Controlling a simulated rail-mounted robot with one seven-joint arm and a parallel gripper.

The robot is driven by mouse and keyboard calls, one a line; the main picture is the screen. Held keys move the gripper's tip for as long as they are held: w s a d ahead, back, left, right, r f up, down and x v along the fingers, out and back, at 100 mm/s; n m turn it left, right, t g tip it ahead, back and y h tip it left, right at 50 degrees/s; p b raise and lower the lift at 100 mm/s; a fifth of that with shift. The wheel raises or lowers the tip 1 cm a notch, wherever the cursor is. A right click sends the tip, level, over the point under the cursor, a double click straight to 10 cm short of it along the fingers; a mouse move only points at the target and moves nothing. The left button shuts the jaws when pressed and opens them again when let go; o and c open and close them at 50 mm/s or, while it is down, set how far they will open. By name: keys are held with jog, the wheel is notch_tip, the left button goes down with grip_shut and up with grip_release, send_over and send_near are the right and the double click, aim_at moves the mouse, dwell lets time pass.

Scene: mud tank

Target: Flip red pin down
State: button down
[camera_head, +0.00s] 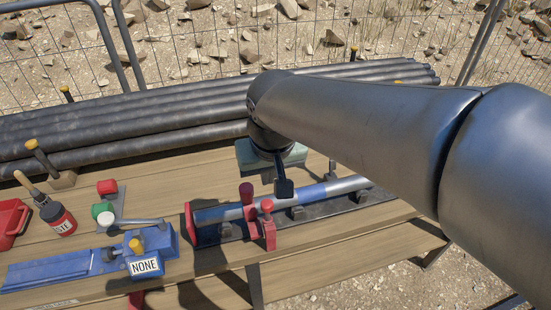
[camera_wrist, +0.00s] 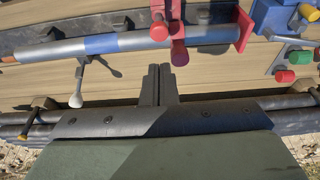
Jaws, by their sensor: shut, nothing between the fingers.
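Two upright red pins with rounded tops stand close together on a red bracket across the pipe holder. The left pin (camera_head: 246,194) is taller in the head view; the right pin (camera_head: 267,207) stands nearer the front edge. In the wrist view they appear as a pin with a knob (camera_wrist: 159,29) and a pin pointing toward my fingers (camera_wrist: 179,54). My gripper (camera_head: 284,188) is shut and empty, just right of the pins in the head view. Its fingertips (camera_wrist: 160,70) lie close below the pins in the wrist view, with a small visible gap. Contact cannot be confirmed.
A silver and blue pipe (camera_head: 321,191) lies in the holder beneath the gripper. A blue device (camera_head: 146,255) labelled NONE and a red bottle (camera_head: 60,217) stand left. A silver lever (camera_wrist: 78,92) shows in the wrist view. Black pipes (camera_head: 120,127) lie behind.

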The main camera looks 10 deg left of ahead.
aim_at(269, 208)
jog(key=x, duration=0.5)
jog(key=s+x, duration=0.1)
jog(key=x, duration=0.2)
jog(key=shift+d+f, duration=0.1)
jog(key=shift+d, duration=0.2)
notch_tip(269, 208, down, 5)
jog(key=b, duration=0.3)
jog(key=shift+b, duration=0.35)
jog(key=shift+s, duration=0.1)
